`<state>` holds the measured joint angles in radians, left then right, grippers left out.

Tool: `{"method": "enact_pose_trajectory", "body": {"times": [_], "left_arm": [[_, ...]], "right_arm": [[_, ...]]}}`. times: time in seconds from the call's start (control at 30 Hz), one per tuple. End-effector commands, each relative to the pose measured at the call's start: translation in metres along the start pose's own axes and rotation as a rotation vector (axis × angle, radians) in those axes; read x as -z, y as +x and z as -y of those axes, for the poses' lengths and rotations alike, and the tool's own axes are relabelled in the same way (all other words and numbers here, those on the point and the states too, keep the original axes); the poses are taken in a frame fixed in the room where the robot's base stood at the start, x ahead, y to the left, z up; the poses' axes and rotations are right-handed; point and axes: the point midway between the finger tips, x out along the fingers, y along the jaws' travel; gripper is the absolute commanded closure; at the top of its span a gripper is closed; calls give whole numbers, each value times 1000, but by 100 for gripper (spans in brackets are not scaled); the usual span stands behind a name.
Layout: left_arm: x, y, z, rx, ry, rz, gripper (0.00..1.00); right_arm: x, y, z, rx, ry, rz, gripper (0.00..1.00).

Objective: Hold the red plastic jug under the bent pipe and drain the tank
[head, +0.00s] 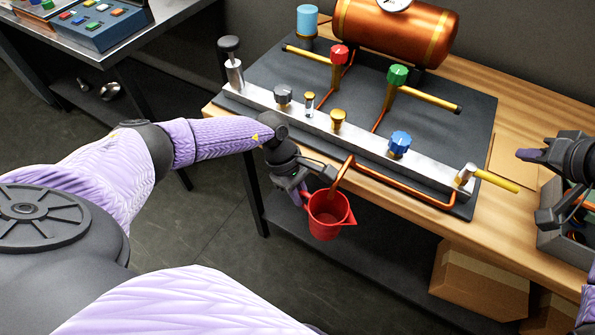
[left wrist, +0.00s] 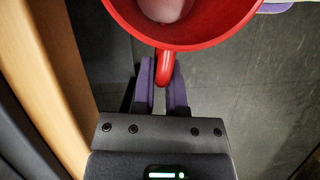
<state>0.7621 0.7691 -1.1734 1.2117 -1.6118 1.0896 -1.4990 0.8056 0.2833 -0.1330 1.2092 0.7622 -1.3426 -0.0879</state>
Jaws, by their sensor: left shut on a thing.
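The red plastic jug (head: 327,218) hangs in front of the table edge, upright or nearly so, with its mouth up. My left gripper (head: 300,192) is shut on its handle. In the left wrist view the jug (left wrist: 185,42) shows from above, with its handle between my left gripper's purple fingers (left wrist: 164,85); something pale pinkish shows inside. The bent copper pipe (head: 343,175) comes over the table edge and its lower end is at the jug's mouth. The copper tank (head: 395,32) lies at the back of the table. My right gripper (head: 533,155) is at the right, apart from the jug.
A metal manifold bar (head: 360,145) carries black, brass and blue knobs. Red (head: 339,54) and green (head: 397,76) valves stand behind it. A grey bin (head: 562,243) is at the right. Cardboard boxes (head: 480,285) sit below the table. Open floor lies left of the jug.

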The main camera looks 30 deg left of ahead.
Motion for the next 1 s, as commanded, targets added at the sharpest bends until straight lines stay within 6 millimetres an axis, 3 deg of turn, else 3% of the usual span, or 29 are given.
{"method": "enact_pose_trajectory", "body": {"times": [0.23,0.73,1.0], "left_arm": [[0,0,0,0,0,0,100],[0,0,0,0,0,0,100],[0,0,0,0,0,0,100]], "right_arm": [[-2,2,-1,0,1,1,100],[-25,32,-15,1,1,1,100],[-33,30,-17,-1,0,-1,100]]}}
